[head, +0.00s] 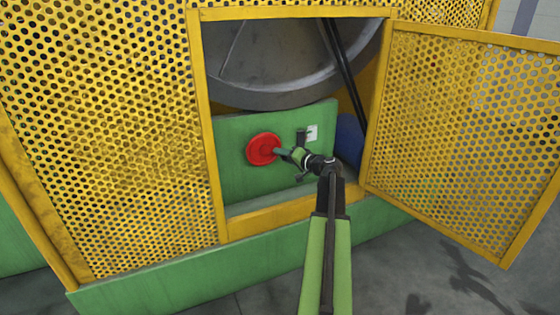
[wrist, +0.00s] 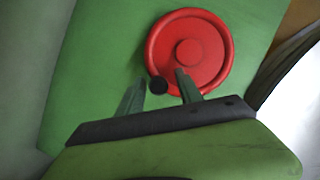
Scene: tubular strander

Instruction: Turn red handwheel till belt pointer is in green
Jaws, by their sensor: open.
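The red handwheel (head: 263,149) is mounted on the green panel inside the open guard doorway. It also shows in the wrist view (wrist: 212,75), with a round hub in its middle. I cannot tell whether the fingers touch the knob. In the head view my gripper (head: 282,153) is at the wheel's right edge. A small white plate (head: 312,132) is right of the wheel; no pointer or green zone can be made out.
A yellow perforated door (head: 465,135) stands open at the right. A yellow perforated guard (head: 120,130) closes the left side. A large grey pulley (head: 285,60) with a dark belt (head: 345,70) is above the panel. A dark bracket (head: 301,138) is beside the plate.

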